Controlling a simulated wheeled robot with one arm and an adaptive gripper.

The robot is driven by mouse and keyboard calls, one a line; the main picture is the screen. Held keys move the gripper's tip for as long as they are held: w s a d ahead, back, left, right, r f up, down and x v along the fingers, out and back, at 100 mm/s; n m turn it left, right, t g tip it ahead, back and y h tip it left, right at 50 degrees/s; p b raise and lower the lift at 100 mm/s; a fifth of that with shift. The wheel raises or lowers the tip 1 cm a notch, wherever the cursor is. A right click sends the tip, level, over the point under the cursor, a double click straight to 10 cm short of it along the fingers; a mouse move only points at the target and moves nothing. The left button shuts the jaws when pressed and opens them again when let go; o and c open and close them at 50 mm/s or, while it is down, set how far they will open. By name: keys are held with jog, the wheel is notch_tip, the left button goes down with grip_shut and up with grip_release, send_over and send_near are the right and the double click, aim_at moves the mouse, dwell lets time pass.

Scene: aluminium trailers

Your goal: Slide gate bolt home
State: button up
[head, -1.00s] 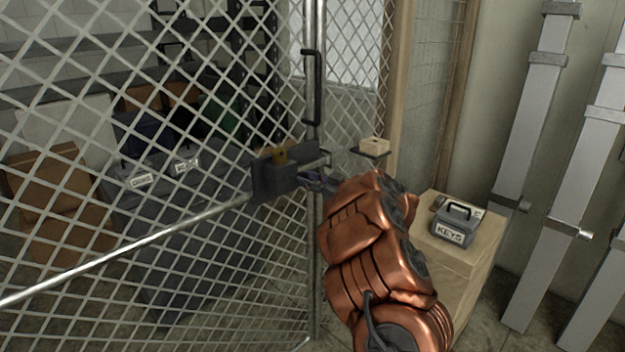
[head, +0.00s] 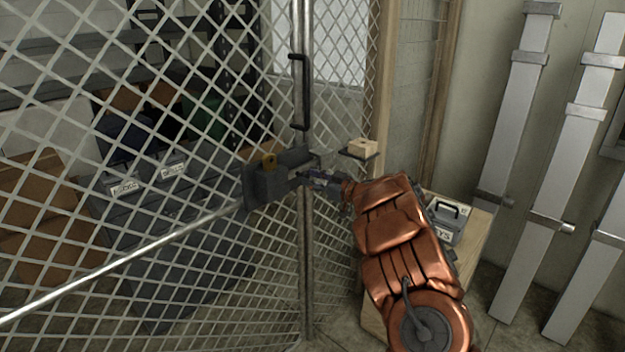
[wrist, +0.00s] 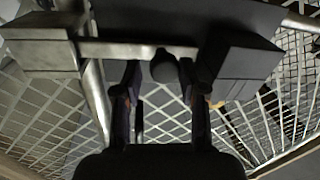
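The gate bolt is a pale metal bar (wrist: 115,49) running across between two dark blocks in the wrist view. A round dark knob (wrist: 163,68) sticks out from it. The dark bolt housing (head: 262,187) is on the mesh gate (head: 130,215), left of my gripper in the head view. My gripper (wrist: 160,72) has its two fingers apart, one on each side of the knob, with gaps visible beside it. I cannot tell whether either finger touches the knob. In the head view, my gripper (head: 322,180) is at the housing's right end and partly hidden.
A dark vertical handle (head: 303,92) is on the gate post above the housing. A small shelf with a pale block (head: 362,147) is just right of my gripper. A KEYS box (head: 445,222) sits on a wooden cabinet behind my arm.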

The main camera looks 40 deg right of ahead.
jog(key=o, duration=0.3)
jog(key=shift+s, duration=0.1)
jog(key=v, duration=1.2)
jog(key=shift+d, duration=0.1)
